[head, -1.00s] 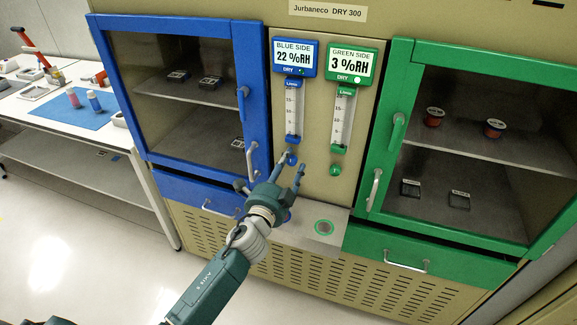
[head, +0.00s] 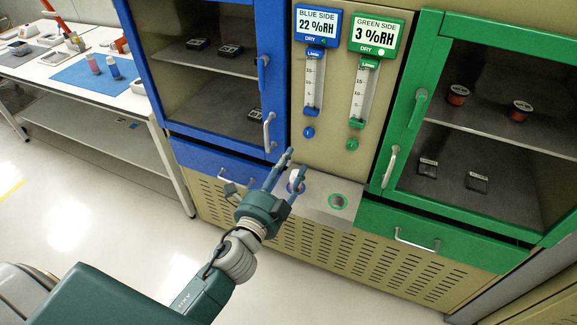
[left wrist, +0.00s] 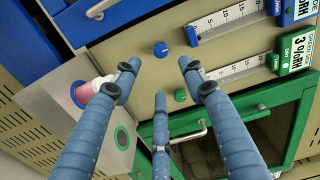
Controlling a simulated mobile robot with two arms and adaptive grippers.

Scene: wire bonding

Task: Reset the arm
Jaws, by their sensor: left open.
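My left gripper (head: 294,161) is open and empty, in front of the lower middle panel of the dry cabinet. Its three blue fingers are spread in the left wrist view (left wrist: 158,75). A small spool-like item, pale on top and pinkish, (left wrist: 97,87) stands on the blue-ringed spot of the ledge; in the head view its white top (head: 295,175) shows partly behind the fingers. I cannot tell from the head view how near the fingers are to it. The blue knob (head: 309,132) and green knob (head: 352,144) are clear of the gripper. My right gripper is not in view.
The blue door (head: 269,75) and green door (head: 404,120) are shut, with handles sticking out. The ledge (head: 322,213) has an empty green-ringed spot (head: 338,201). A white worktable (head: 136,101) stands at left. The floor (head: 90,215) in front of it is clear.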

